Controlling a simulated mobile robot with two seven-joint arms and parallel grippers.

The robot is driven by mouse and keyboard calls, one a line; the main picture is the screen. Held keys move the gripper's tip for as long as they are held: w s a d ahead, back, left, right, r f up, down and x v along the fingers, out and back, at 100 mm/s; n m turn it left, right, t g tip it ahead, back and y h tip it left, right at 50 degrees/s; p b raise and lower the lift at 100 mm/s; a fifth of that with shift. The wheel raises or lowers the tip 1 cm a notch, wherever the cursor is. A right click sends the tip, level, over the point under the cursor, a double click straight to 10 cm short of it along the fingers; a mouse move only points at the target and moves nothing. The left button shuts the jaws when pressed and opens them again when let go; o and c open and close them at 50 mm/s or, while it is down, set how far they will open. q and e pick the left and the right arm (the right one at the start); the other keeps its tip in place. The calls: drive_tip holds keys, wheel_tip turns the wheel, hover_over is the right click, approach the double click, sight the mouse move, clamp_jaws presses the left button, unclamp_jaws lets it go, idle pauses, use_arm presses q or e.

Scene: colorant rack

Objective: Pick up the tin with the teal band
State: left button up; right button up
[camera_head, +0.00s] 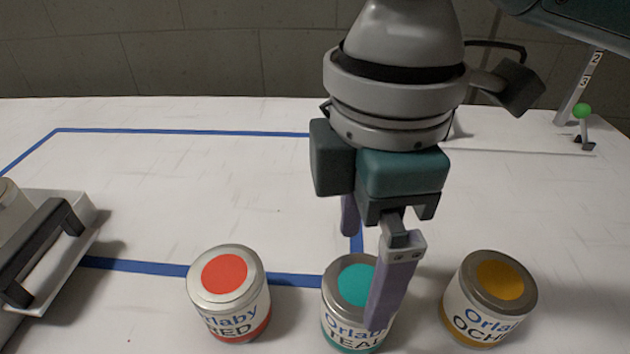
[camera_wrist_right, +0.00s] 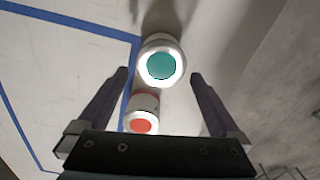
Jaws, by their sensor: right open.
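The tin with the teal band (camera_head: 354,283) stands upright at the front, between a red tin (camera_head: 228,280) and an ochre tin (camera_head: 498,285). My right gripper (camera_head: 364,280) is open and points down at the teal tin. Its near finger hides part of the tin's lid and label. In the right wrist view, the teal lid (camera_wrist_right: 161,66) lies between the two open fingertips (camera_wrist_right: 160,74), and the red tin (camera_wrist_right: 141,118) is below it. I cannot tell whether a finger touches the tin. My left gripper is out of view.
A pale tray (camera_head: 88,208) with a dark handle (camera_head: 40,250) stands at the left edge. Blue tape (camera_head: 190,132) outlines an area on the white table. A post with numbers and a green ball (camera_head: 581,111) stand at the back right. The table's middle is clear.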

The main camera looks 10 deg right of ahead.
sight(361, 285)
wheel_tip(361, 285, down, 6)
drive_tip(key=shift+s+d+f+b, duration=0.15)
drive_tip(key=shift+f+b, duration=0.1)
drive_tip(key=shift+b, duration=0.15)
drive_tip(key=shift+r, duration=0.1)
drive_tip(key=c, duration=1.2)
drive_tip(key=shift+c, duration=0.2)
